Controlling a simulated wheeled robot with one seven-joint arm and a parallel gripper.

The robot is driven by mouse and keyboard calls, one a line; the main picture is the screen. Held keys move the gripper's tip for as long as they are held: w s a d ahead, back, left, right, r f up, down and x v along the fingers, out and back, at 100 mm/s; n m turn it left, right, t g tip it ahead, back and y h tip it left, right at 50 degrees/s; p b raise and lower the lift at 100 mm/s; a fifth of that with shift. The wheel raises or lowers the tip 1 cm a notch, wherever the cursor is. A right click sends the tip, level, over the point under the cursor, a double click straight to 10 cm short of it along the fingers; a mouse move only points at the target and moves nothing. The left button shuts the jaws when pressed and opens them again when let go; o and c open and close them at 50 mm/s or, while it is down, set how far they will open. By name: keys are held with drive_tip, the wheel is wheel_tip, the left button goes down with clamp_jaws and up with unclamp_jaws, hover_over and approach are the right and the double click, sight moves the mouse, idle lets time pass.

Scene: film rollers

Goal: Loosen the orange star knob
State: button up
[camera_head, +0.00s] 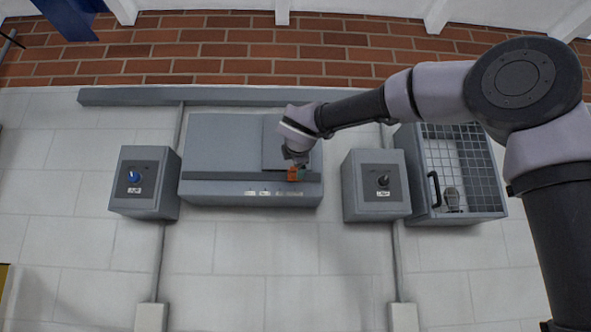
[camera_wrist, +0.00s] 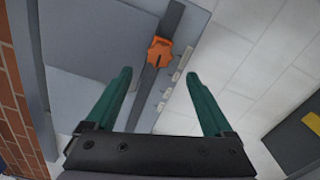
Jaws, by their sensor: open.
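The orange star knob (camera_wrist: 159,50) sits on a dark strip of the grey wall cabinet in the wrist view. It also shows in the head view as a small orange patch (camera_head: 295,174) at the tip of my arm, partly hidden by it. My gripper (camera_wrist: 160,75) has two green fingers spread wide apart. The knob lies beyond the fingertips and between their lines, and nothing is between the fingers. I cannot tell the exact distance to the knob.
The grey cabinet (camera_head: 222,142) hangs on a white block wall with small labels along its lower edge. A box with a blue dial (camera_head: 133,177) is at left. A box with a black dial (camera_head: 383,180) and a mesh-front box (camera_head: 487,175) with a handle are at right.

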drive_tip(key=s, duration=0.2)
drive_tip(key=shift+s, duration=0.4)
drive_tip(key=s+d+f+m+g+h, duration=0.1)
drive_tip(key=s+d+f+m+g, duration=0.25)
drive_tip(key=d+f+m, duration=0.45)
drive_tip(key=s+d+f+m+g+h, duration=0.1)
drive_tip(key=s+d+f+m+g, duration=0.25)
drive_tip(key=d+f, duration=0.75)
drive_tip(key=s+d+f+m+g+y, duration=0.1)
drive_tip(key=s+f+m+g+y, duration=0.1)
drive_tip(key=s+f+m, duration=0.5)
drive_tip(key=s+d+f+m+g+y, duration=0.1)
drive_tip(key=s+f+m, duration=0.6)
drive_tip(key=f, duration=0.7)
drive_tip(key=shift+s+f+g+y, duration=0.15)
drive_tip(key=shift+s+g+y, duration=0.3)
drive_tip(key=shift+s, duration=0.3)
